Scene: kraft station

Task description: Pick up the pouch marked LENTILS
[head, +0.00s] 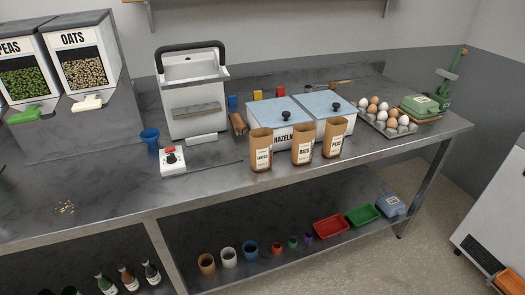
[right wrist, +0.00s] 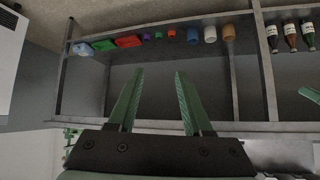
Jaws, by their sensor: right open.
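Three brown kraft pouches stand upright in a row near the front edge of the worktop in the head view. The leftmost pouch (head: 261,151) has a white label that seems to read LENTILS, though the print is small. The middle pouch (head: 302,146) reads OATS and the right one (head: 335,138) reads PEAS. My right gripper (right wrist: 159,72) shows only in the right wrist view, with its two green fingers apart and nothing between them. That view faces the lower shelf, and no pouch shows in it. My left gripper is in neither view.
Blue-lidded bins (head: 279,111) stand close behind the pouches. An egg tray (head: 384,116) lies to their right. A white switch box (head: 173,161) and a blue funnel (head: 150,138) are to the left. The lower shelf (head: 240,279) holds cups and trays. The worktop's front left is mostly clear.

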